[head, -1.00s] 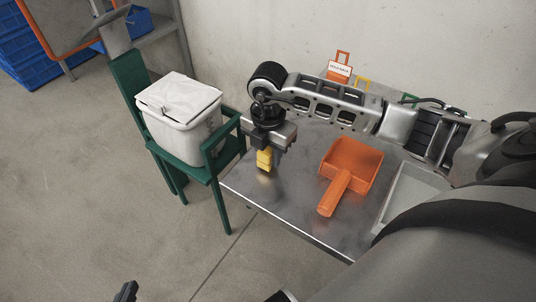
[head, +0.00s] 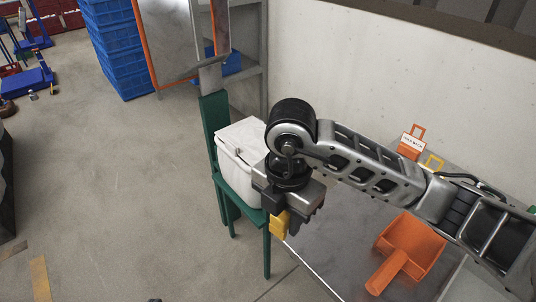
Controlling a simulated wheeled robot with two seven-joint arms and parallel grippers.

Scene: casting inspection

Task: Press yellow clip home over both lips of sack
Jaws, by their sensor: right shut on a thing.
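The white sack (head: 236,178) sits boxy and upright on a green chair. Its folded top shows, but its right side is hidden behind my right arm. I cannot make out its two lips clearly. My right gripper (head: 281,213) is shut on the yellow clip (head: 279,225), which points downward below the jaws. The clip is in front of and to the right of the sack in the picture, near the chair's right side. I cannot tell how far apart they are, but the clip is not on the sack's top. My left gripper is not in view.
The green chair (head: 208,118) stands beside a metal table (head: 335,240). An orange scoop (head: 413,248) lies on the table, with a labelled orange stand (head: 411,144) behind it. Blue crates (head: 115,45) and a grey shelf stand at the back. Floor at left is mostly clear.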

